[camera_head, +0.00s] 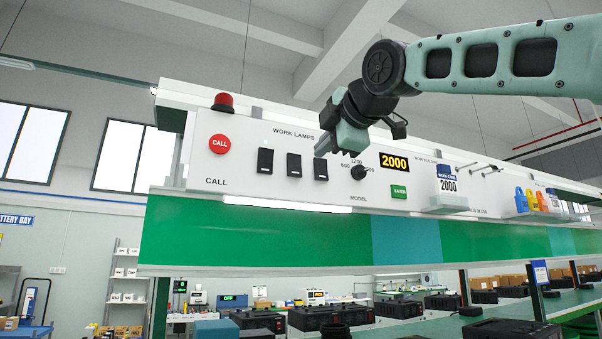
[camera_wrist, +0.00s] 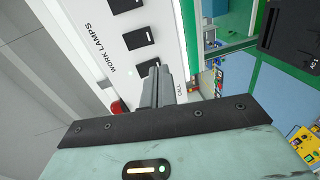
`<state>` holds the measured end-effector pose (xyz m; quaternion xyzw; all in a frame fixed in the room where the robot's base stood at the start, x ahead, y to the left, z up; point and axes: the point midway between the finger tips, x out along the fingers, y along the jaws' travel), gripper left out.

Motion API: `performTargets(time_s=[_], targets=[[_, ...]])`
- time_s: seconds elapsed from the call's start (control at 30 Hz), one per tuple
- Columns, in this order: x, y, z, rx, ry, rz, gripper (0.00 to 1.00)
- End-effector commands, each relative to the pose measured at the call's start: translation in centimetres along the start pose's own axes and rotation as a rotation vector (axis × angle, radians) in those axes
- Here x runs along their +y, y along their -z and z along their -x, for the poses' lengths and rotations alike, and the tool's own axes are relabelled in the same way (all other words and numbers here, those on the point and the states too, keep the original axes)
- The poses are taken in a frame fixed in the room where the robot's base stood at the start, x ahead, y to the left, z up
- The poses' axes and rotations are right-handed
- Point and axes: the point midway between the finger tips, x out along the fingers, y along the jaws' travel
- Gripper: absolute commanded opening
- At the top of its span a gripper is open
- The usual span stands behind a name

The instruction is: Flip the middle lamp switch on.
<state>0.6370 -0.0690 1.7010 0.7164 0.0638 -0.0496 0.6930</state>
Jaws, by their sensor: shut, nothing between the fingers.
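Three black lamp switches sit in a row under the WORK LAMPS label on the white panel. They are the left switch (camera_head: 265,161), the middle switch (camera_head: 294,165) and the right switch (camera_head: 320,169). In the wrist view the middle switch (camera_wrist: 138,39) is clear of my fingers, and the left switch (camera_wrist: 148,67) is partly behind their tips. A small pale dot shows above the left switch. My gripper (camera_head: 321,150) is shut and empty. In the head view its fingertips overlap the panel just above the right switch. It also shows in the wrist view (camera_wrist: 154,80); contact cannot be told.
A red CALL button (camera_head: 219,144) and red beacon (camera_head: 223,101) are left of the switches. A rotary MODEL knob (camera_head: 359,172), a 2000 display (camera_head: 394,162) and a green button (camera_head: 399,192) are to the right. A light bar (camera_head: 285,204) runs below.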

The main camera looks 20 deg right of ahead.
Motion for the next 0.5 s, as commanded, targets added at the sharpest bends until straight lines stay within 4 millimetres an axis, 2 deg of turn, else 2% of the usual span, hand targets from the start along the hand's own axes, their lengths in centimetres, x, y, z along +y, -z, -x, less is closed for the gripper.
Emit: performTargets(time_s=[0.13, 0.5], targets=[[1.6, -1.07, 0.95, -0.021, -0.039, 0.031, 0.0], [1.69, -1.08, 0.78, -0.021, -0.038, 0.033, 0.0]])
